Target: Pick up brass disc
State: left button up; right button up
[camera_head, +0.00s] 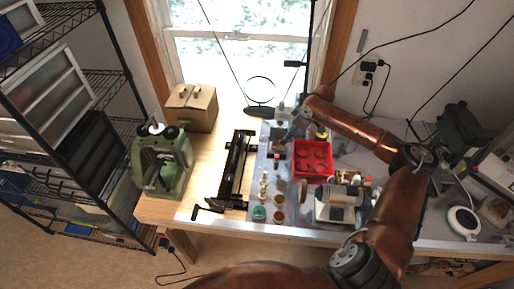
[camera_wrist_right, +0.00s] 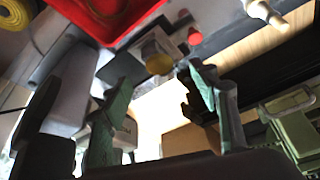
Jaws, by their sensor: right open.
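A small round brass-yellow disc (camera_wrist_right: 158,64) shows in the right wrist view, at the near end of a pale grey round piece. It lies between and beyond the fingertips of my right gripper (camera_wrist_right: 156,76), with a visible gap to each finger. The right gripper is open and empty. In the head view my right gripper (camera_head: 284,120) is over the back of the metal bench top, left of the red tray. There the disc is too small, or too covered by the gripper, to make out surely. My left gripper is not in view.
A red tray (camera_head: 313,174) with round wells is beside the right gripper. A small red-capped piece (camera_wrist_right: 195,37) lies near the disc. A black rail device (camera_head: 236,168), green machine (camera_head: 160,163) and cardboard box (camera_head: 190,108) stand left. Several small jars are in front.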

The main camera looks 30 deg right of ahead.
aim_at(278, 143)
jog(key=x, duration=0.3)
jog(key=shift+w, duration=0.25)
jog(key=x, duration=0.3)
jog(key=shift+w+a+f, duration=0.1)
jog(key=shift+w, duration=0.3)
jog(key=shift+w+f, duration=0.15)
jog(key=shift+f, duration=0.2)
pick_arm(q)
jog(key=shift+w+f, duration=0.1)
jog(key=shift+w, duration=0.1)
pick_arm(e)
jog(key=shift+a, duration=0.1)
jog(key=shift+c, duration=0.7)
jog(key=c, duration=1)
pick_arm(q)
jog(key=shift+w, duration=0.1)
